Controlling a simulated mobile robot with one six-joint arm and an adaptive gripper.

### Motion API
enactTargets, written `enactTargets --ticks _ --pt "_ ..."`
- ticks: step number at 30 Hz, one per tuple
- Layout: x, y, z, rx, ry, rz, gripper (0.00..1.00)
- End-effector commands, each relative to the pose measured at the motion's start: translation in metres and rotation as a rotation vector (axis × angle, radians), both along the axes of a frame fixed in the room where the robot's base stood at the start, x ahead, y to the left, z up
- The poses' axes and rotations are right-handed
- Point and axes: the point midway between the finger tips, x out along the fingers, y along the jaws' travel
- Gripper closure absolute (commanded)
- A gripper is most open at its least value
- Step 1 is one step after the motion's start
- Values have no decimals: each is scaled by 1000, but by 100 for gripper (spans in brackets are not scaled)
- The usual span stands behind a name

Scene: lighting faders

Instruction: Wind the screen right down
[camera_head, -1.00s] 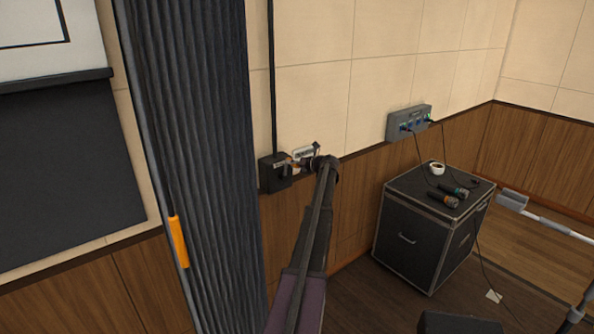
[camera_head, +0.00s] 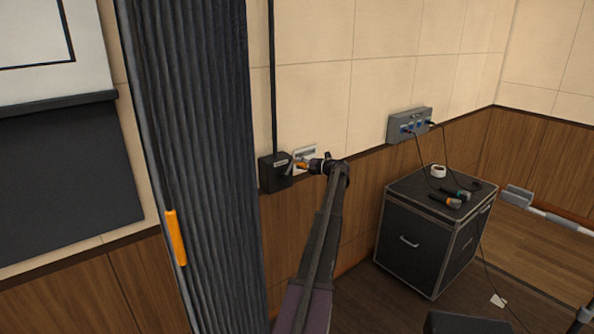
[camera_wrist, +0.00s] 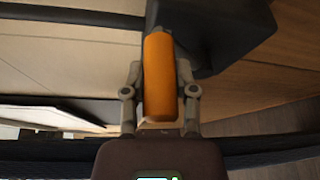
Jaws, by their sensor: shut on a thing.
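The projection screen (camera_head: 52,55) hangs at the left edge in the head view. Its dark bottom bar (camera_head: 58,103) is above a dark wall panel. A black winder box (camera_head: 275,173) is on the wall right of the curtain. A crank with an orange handle (camera_head: 301,165) sticks out from it. My gripper (camera_head: 310,166) is shut on the orange handle. In the wrist view the handle (camera_wrist: 158,75) lies between the two fingers, with the dark box (camera_wrist: 220,30) beyond. The screen's top is out of view.
A grey curtain (camera_head: 195,160) with an orange-gripped rod (camera_head: 175,237) hangs left of the winder. A black case (camera_head: 425,235) with microphones and a tape roll stands right, under a grey socket box (camera_head: 409,125).

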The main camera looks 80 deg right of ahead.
Motion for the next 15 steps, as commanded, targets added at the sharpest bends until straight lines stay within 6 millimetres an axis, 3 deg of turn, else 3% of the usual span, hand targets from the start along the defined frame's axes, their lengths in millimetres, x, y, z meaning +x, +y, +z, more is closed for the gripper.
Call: enactTargets --ticks 12,13,15 --pt "-3 -5 1 7 -10 -9 100" --pt "-3 -5 1 6 -10 -9 60" --pt "-3 -5 1 6 -9 -8 39"
